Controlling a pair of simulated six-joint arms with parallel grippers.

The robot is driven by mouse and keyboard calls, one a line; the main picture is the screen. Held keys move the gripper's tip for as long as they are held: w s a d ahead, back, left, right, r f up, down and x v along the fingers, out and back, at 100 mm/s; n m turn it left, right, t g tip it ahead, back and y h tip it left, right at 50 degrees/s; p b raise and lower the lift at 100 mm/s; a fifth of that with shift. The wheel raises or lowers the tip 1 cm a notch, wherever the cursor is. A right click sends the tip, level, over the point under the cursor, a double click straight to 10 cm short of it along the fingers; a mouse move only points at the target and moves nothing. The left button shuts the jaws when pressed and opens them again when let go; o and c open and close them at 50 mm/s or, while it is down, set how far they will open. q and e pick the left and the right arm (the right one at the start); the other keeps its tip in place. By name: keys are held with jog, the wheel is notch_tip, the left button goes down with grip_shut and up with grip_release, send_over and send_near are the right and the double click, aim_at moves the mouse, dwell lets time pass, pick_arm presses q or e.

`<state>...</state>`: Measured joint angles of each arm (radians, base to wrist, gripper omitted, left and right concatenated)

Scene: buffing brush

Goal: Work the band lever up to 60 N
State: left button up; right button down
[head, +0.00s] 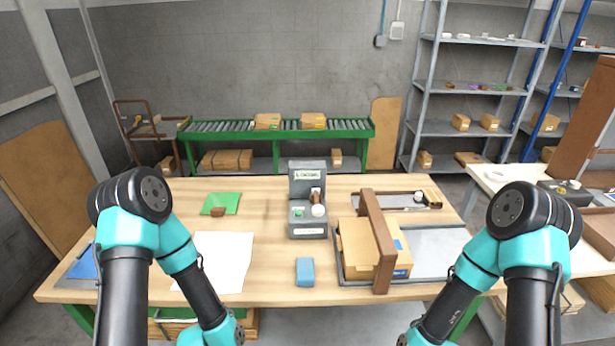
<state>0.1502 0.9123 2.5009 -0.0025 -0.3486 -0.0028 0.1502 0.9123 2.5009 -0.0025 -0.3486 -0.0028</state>
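A grey machine (308,215) stands upright near the middle of the table, with a small display panel (307,174) on its upright part. A brown piece and a round white knob (318,211) sit on its front, with a small green button (298,212). I cannot tell which part is the band lever, and no force reading is legible.
A blue block (305,271) lies in front of the machine. A white sheet (225,258), a green mat (222,203) with a brown block on it, and a blue clipboard (83,265) lie to the left. A second tray (390,199) is behind the box. Bare wood (272,254) shows between sheet and machine.

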pick_arm(q)
grip_shut()
dwell(1.6)
